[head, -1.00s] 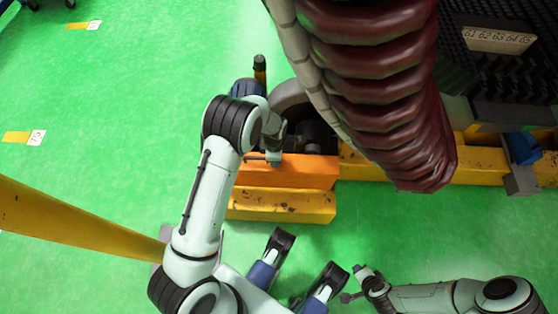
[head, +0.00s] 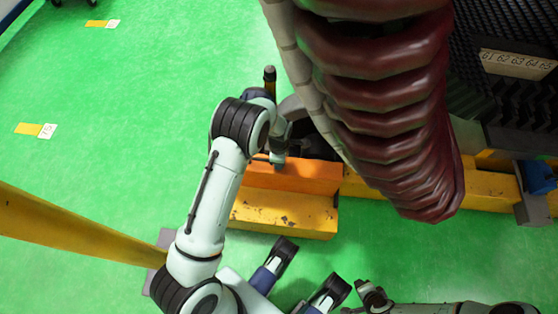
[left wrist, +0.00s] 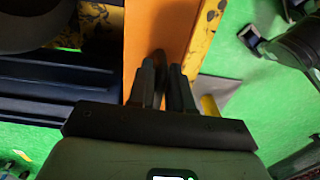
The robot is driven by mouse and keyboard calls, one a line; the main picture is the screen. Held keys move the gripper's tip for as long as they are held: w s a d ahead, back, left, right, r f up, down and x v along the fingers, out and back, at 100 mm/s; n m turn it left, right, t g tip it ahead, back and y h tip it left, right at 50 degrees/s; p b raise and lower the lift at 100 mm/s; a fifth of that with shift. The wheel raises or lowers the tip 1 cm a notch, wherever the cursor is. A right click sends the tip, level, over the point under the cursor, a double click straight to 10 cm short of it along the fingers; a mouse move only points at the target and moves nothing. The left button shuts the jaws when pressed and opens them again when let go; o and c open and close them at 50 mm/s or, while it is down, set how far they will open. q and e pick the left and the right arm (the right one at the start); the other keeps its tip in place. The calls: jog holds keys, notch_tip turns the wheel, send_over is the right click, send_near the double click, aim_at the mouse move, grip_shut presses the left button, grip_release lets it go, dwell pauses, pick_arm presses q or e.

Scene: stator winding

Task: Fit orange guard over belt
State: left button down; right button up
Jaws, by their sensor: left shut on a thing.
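The orange guard (head: 293,178) is a long flat panel beside the yellow beam, in front of dark round machinery. My left gripper (head: 277,161) is at the guard's upper edge, shut on it. In the left wrist view the fingers (left wrist: 165,72) are close together over the orange panel (left wrist: 158,25), with a dark rounded piece at their tips. I cannot make out the belt; the arm and the red coils hide much of the machinery. My right gripper (head: 372,296) is low in the head view, away from the guard, too small to read.
A scuffed yellow beam (head: 285,215) runs along the guard's near side. Large dark-red ribbed coils (head: 385,110) hang over the right of the machine. A yellow rail (head: 75,228) crosses at left. Green floor (head: 110,125) is open at left.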

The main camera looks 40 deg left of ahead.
aim_at(280, 172)
pick_arm(q)
jog(key=shift+s+d+p, duration=0.4)
jog(key=shift+s+p, duration=0.05)
pick_arm(e)
jog(key=shift+r, duration=0.55)
pick_arm(q)
jog(key=shift+f+b, duration=0.75)
jog(key=shift+f, duration=0.55)
pick_arm(e)
jog(key=shift+f, duration=0.85)
pick_arm(q)
jog(key=c, duration=1)
grip_release()
jog(key=shift+o, duration=0.2)
jog(key=shift+s, duration=0.1)
